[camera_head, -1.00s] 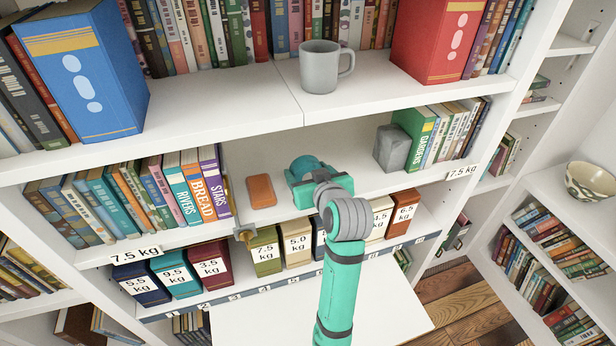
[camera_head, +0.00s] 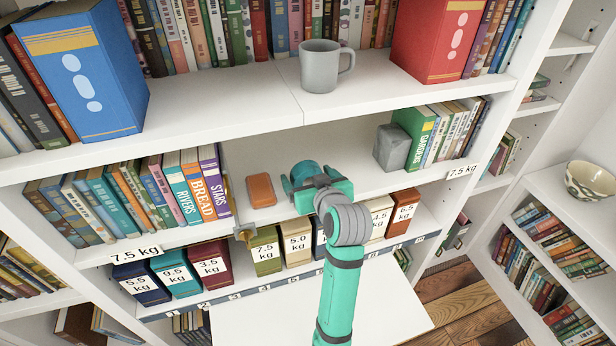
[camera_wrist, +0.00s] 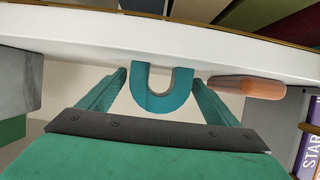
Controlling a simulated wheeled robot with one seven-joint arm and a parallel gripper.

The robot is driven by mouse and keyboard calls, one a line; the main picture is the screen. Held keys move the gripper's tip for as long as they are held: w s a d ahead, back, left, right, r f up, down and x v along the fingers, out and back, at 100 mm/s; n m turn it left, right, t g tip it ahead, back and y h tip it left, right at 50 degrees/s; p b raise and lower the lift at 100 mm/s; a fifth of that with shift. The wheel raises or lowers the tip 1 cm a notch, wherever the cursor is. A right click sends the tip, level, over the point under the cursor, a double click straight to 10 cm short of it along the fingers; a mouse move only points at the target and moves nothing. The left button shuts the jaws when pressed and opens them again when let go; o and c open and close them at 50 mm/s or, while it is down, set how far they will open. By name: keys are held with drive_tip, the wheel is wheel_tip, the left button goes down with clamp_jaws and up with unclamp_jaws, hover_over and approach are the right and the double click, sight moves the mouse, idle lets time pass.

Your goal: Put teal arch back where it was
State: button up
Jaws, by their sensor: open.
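The teal arch (camera_head: 305,171) is on the middle shelf, right of the orange block (camera_head: 261,190) and left of the grey block (camera_head: 391,148). In the wrist view the arch (camera_wrist: 163,104) shows as a U whose legs meet the white shelf board. My gripper (camera_head: 309,181) is at the arch, its body hiding part of it in the head view. In the wrist view my gripper (camera_wrist: 160,82) is open, with one finger on each side of the arch and small gaps beside it. The arch appears to rest on the board.
Books (camera_head: 190,185) stand left of the orange block, and a green book (camera_head: 413,128) stands beside the grey block. A grey mug (camera_head: 319,68) stands on the shelf above. The shelf between arch and grey block looks clear.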

drive_tip(key=v, duration=1.2)
drive_tip(key=s+f+m+h, duration=0.1)
drive_tip(key=s+f+m, duration=0.1)
drive_tip(key=s+f, duration=0.35)
drive_tip(key=s+a+f+m+t+h, duration=0.1)
drive_tip(key=s+f, duration=0.2)
drive_tip(key=f, duration=0.6)
drive_tip(key=s+f+m+h, duration=0.1)
drive_tip(key=s+f+m, duration=0.1)
drive_tip(key=s+f, duration=0.35)
drive_tip(key=s+a+f, duration=0.1)
drive_tip(key=s, duration=1)
drive_tip(key=s+a+f+n+t+h, duration=0.1)
drive_tip(key=s, duration=1.1)
drive_tip(key=shift+s+a+f+t, duration=0.25)
drive_tip(key=shift+f+t, duration=0.05)
drive_tip(key=shift+f, duration=0.05)
